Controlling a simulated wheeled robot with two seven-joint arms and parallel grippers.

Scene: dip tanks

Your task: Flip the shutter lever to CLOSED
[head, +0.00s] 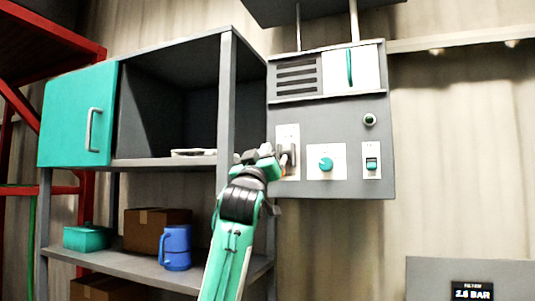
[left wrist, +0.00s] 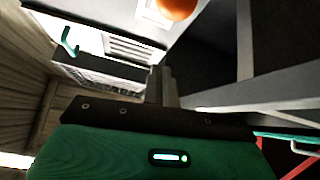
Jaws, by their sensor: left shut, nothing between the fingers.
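The grey control panel (head: 330,118) hangs on the wall right of the shelf unit. A small white plate (head: 288,131) at its lower left is mostly covered by my left gripper (head: 285,156); I take it for the lever's plate, but its lettering is unreadable. A rounded orange knob (left wrist: 177,6) shows at the top edge of the left wrist view, in front of a white plate, probably the lever's end. The left gripper's fingers (left wrist: 161,85) are shut and empty, close to the panel; contact with the lever cannot be told. My right gripper is not in view.
The panel also carries a green dial (head: 326,164), a rocker switch (head: 371,163), a round button (head: 369,119) and a window with a green bar (head: 349,68). The shelf's upright post (head: 227,105) stands just left of the gripper. A blue mug (head: 177,247) stands below.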

